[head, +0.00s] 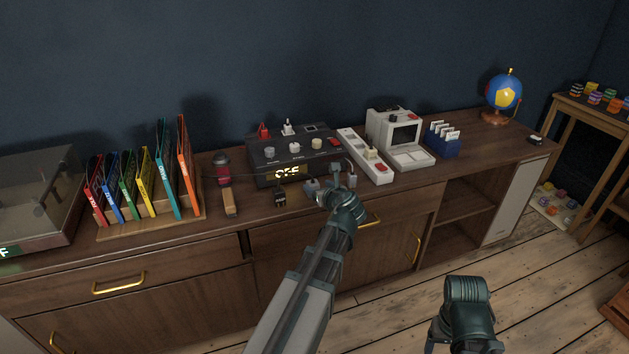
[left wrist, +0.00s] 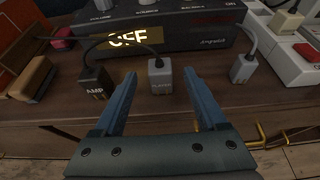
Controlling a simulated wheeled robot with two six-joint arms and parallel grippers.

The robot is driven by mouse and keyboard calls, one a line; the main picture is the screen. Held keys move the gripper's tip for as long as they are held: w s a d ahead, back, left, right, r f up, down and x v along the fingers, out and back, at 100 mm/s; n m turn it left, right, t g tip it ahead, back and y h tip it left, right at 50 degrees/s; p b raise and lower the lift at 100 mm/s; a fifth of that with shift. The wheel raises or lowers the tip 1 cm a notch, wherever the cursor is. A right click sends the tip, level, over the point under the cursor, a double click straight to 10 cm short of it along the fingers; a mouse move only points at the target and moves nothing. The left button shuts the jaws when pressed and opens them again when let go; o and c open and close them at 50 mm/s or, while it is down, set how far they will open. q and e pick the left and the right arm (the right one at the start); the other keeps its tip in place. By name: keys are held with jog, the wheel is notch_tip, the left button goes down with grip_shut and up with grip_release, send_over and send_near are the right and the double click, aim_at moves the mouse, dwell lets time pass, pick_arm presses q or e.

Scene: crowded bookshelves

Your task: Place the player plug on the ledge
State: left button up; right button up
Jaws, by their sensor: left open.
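The player plug (left wrist: 160,82) is a small grey plug marked PLAYER with a dark cable from its top. It stands on the wooden cabinet top in front of the black OFF box. My left gripper (left wrist: 160,72) is open, with one finger on each side of the plug; I cannot tell whether they touch it. In the head view the left gripper (head: 325,194) is low at the cabinet's front edge and partly hides this area. I cannot tell which surface is the ledge. Only part of my right arm shows at the lower right; its jaws are out of view.
A black AMP plug (left wrist: 96,82) stands left of the player plug, and another grey plug (left wrist: 243,69) stands right. Behind is the black box (head: 291,160). A white power strip (head: 365,157) lies to the right. A wooden block (head: 230,202) lies to the left.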

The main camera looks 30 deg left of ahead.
pick_arm(q)
jog(key=p+v, duration=0.2)
jog(key=v, duration=0.5)
dwell(0.3)
jog(key=s+d+r+n+g+h+p, duration=0.2)
jog(key=s+d+n+p, duration=0.4)
jog(key=d, duration=0.3)
jog(key=s+d+r+n+g+h+p, duration=0.3)
jog(key=s+d+n+g+h+p, duration=0.1)
jog(key=s+d+n+p, duration=0.3)
jog(key=s+d+r+n+g+h+p, duration=0.3)
jog(key=s+d+n+p, duration=0.4)
jog(key=d, duration=0.5)
jog(key=shift+d+n+p, duration=0.3)
jog(key=shift+n+p, duration=0.45)
jog(key=shift+n, duration=0.45)
